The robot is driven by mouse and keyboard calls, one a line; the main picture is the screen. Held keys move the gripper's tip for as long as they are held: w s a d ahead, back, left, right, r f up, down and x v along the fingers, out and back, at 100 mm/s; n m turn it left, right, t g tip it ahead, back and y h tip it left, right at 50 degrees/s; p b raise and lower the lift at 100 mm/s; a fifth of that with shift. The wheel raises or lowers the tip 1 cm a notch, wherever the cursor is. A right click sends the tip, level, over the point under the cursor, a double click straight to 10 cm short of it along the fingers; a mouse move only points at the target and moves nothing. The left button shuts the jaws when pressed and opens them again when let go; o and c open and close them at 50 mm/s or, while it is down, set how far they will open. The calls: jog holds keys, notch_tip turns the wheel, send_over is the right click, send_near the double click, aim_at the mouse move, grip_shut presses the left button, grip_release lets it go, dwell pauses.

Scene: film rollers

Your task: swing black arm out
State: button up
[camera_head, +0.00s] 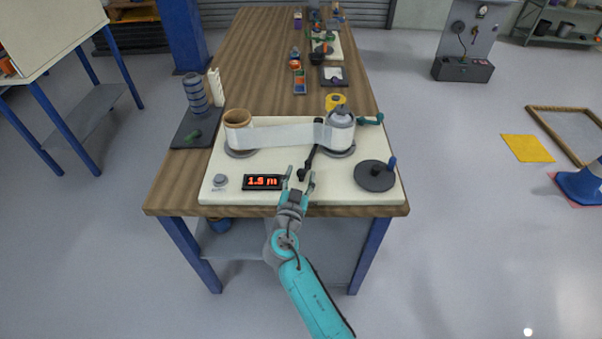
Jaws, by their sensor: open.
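The black arm (311,157) lies on the white board (230,194). It runs from near the right roller down and left to a dark end near my gripper. A pale film strip (280,135) spans from the brown left roller (238,118) to the grey right roller (340,128). A small dark piece stands against the strip near the right roller. My gripper (300,181) is open, its teal fingers close to the lower end of the black arm. I cannot tell whether they touch it.
A red display (263,182) reading about 1.5 m and a grey knob (220,181) sit left of my gripper. A dark disc with a blue handle (376,175) sits to the right. A teal crank (370,119) is behind it. The wooden table (178,192) has clear room at left front.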

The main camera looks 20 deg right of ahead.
jog(key=shift+w+d, duration=0.3)
jog(key=shift+w, duration=0.2)
grip_shut()
